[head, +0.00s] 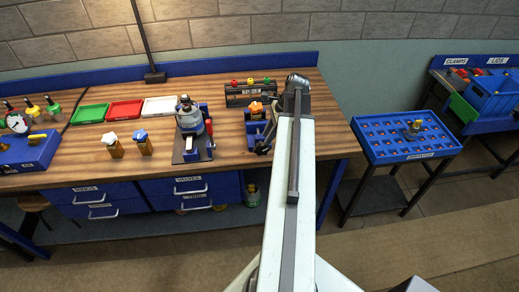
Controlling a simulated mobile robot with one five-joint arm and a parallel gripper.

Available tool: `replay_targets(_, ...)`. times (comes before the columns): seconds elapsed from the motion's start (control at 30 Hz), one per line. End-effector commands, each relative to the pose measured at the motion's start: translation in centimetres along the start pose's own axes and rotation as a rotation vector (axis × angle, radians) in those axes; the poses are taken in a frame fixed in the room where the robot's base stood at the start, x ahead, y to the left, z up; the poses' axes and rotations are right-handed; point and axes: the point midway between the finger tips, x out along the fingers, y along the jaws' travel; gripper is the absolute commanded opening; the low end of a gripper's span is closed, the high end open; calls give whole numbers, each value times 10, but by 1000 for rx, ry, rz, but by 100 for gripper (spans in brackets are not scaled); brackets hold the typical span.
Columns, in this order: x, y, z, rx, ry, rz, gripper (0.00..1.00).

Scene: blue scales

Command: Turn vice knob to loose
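A blue vice (254,129) stands on the wooden bench, just left of my arm. An orange piece (256,107) shows at its top; I cannot tell whether it is part of the vice or held in it. The vice knob cannot be made out clearly. My arm reaches forward over the bench, right of the vice. My gripper (264,143) seems to be the dark shape at the vice's lower right side, but it is small and partly hidden by the arm. I cannot tell whether its fingers are open or touch the vice.
A grey and blue bench device (190,132) stands left of the vice. A dark rack (250,94) with coloured knobs is behind it. Green (90,114), red (124,110) and white (160,106) trays lie further left. A blue grid tray (407,137) stands right, beyond a floor gap.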

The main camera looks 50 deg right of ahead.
Motion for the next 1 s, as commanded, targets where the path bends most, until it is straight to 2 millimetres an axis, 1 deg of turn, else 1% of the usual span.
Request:
replay_targets(0.03, -2, 0, -4, 16, -3, -3, 29)
replay_targets(0.13, -1, 0, -4, 21, -4, -3, 29)
replay_targets(0.27, 8, 0, -4, 18, -3, -3, 29)
replay_targets(0.37, 22, 1, -5, 17, -3, -2, 29)
replay_targets(0.6, 66, 1, -6, 14, -3, -3, 29)
replay_targets(0.7, 77, 0, -4, 15, -3, -3, 29)
replay_targets(0.8, 79, 0, -3, 15, -2, -3, 29)
replay_targets(1.0, 77, 0, -2, 15, -2, -3, 29)
